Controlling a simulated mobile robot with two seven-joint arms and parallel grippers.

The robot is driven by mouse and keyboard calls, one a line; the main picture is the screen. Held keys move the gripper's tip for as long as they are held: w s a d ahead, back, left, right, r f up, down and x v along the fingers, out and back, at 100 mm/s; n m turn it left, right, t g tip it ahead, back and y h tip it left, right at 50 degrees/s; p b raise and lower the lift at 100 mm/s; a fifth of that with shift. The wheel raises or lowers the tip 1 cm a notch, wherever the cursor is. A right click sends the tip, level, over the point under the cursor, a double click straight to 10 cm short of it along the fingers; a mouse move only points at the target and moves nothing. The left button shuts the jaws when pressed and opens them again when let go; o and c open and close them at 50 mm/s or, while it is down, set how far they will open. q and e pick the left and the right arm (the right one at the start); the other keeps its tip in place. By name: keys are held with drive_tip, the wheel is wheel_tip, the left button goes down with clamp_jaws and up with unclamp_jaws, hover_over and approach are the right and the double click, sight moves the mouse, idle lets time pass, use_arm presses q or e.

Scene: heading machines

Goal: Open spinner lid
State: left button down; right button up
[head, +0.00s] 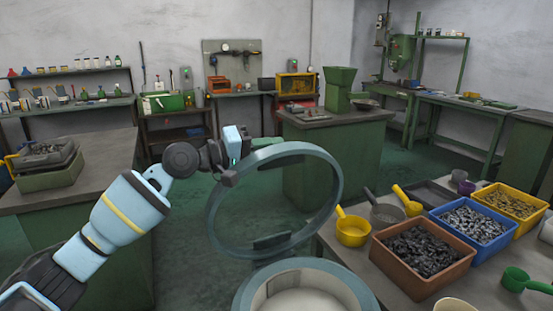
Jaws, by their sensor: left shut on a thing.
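The spinner (248,288) is a round grey-green drum with a pale inside, at the bottom middle of the head view and cut off by the lower edge. Its lid (297,151) is a grey-green ring that stands steeply tilted up above and behind the drum. The room shows through its middle. The drum's mouth is uncovered. My left gripper (229,177) is shut on the upper left part of the lid's rim. My fingers hide a little of the rim there. My right gripper is not in view.
On the right, a table (335,236) holds a brown bin (424,246), a blue bin (469,222) and a yellow bin (508,201) of metal parts, plus several scoops. A workbench (95,178) stands left. Green floor lies open behind the lid.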

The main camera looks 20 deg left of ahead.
use_arm(q)
drive_tip(key=shift+w+a+n, duration=0.4)
drive_tip(key=shift+w+a, duration=0.4)
drive_tip(key=shift+a, duration=0.15)
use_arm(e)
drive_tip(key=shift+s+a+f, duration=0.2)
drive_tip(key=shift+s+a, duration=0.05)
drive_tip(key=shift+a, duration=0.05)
use_arm(q)
drive_tip(key=c, duration=1.5)
unclamp_jaws()
drive_tip(key=shift+o, duration=0.2)
drive_tip(key=shift+s, duration=0.1)
